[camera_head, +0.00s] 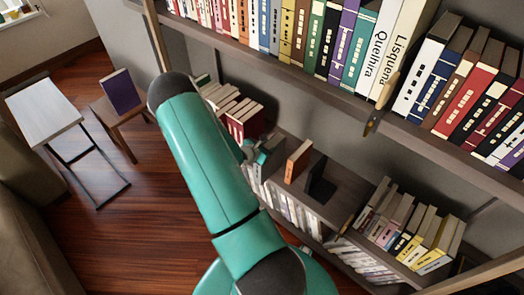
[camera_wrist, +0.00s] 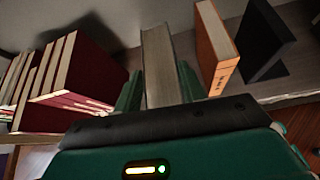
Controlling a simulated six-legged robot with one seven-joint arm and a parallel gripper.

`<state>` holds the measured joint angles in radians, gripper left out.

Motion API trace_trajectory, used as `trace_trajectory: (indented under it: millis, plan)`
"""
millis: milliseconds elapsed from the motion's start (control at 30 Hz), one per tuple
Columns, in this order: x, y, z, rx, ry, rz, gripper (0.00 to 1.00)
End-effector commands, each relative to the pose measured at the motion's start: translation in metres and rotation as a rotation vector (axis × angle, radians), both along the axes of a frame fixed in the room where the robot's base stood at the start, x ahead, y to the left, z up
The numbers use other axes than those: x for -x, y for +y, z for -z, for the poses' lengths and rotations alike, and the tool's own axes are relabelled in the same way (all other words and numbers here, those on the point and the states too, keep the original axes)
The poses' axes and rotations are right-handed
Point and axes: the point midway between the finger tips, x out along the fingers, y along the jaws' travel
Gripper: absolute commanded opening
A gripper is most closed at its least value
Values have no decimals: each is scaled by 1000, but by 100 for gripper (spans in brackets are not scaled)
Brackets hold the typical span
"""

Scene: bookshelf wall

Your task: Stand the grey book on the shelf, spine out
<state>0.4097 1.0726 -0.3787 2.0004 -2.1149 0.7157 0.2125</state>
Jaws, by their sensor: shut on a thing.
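The grey book (camera_wrist: 160,62) stands on end between the green fingers of my gripper (camera_wrist: 158,88) in the wrist view, its pale page block showing. My gripper is shut on it. In the head view my gripper (camera_head: 262,157) is at the lower shelf, partly hidden behind my arm, and only a little of the book shows. The book is in the gap between dark red books (camera_wrist: 75,75) on the left and an orange book (camera_wrist: 215,48) on the right. I cannot tell whether its base touches the shelf (camera_head: 340,190).
A black bookend (camera_wrist: 268,40) stands right of the orange book (camera_head: 299,160). Rows of books fill the upper shelf (camera_head: 290,62), which overhangs the gripper. A purple book (camera_head: 121,92) stands on a small wooden table at the left, near a white-topped table (camera_head: 45,110).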

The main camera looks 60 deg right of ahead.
Motion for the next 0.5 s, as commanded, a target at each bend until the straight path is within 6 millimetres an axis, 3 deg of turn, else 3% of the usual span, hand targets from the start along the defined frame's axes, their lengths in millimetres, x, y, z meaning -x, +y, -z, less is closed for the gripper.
trace_trajectory:
  millis: [500]
  plan:
    - [9,-57,2,6,-3,3,0]
